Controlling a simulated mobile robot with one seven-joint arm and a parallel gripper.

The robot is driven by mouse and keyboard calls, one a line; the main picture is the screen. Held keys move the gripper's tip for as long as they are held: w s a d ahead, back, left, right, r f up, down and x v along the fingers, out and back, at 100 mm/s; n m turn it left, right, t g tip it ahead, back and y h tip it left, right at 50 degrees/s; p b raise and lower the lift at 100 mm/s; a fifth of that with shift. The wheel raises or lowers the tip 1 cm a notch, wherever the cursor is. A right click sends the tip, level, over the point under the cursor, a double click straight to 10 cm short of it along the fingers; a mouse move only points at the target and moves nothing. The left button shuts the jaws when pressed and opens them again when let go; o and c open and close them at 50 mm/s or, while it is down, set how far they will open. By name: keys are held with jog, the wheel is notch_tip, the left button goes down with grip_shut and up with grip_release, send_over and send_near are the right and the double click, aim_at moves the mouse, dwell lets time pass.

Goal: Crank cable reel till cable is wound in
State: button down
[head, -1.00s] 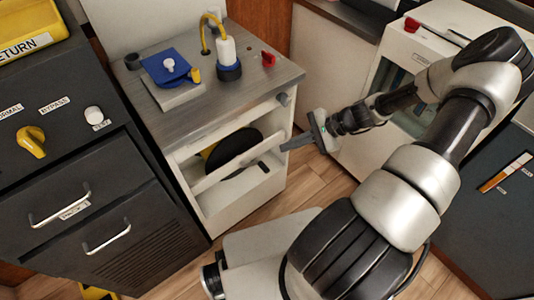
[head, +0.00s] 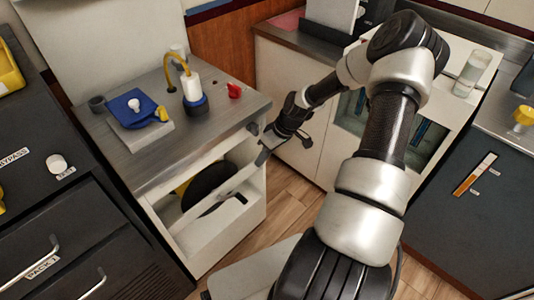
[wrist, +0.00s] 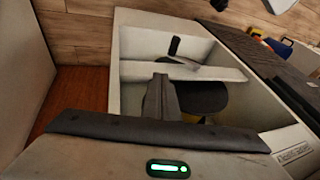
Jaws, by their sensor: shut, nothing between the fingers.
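The cable reel (head: 210,188), a black disc with yellow behind it, sits inside the open-fronted white cabinet (head: 170,212). A pale bar crosses the opening in front of it. In the wrist view the reel (wrist: 205,98) is partly hidden by my fingers and the bar. A small dark handle-like piece (wrist: 174,45) shows inside the opening; I cannot tell if it is the crank. My gripper (head: 262,157) is shut and empty at the cabinet's right front edge. Its closed fingers (wrist: 161,90) point toward the opening; contact is unclear.
On the cabinet top are a blue device (head: 133,108), a white-and-blue plug (head: 193,92) with yellow cable, and a red knob (head: 234,91). Dark drawers (head: 70,230) stand left; wooden floor (head: 285,205) is open at right.

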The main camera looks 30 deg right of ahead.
jog(key=s+a+b+x, duration=0.1)
jog(key=b+x, duration=0.2)
jog(key=x, duration=1.1)
jog(key=shift+s+a, duration=0.25)
jog(key=shift+a, duration=0.25)
jog(key=shift+f, duration=0.1)
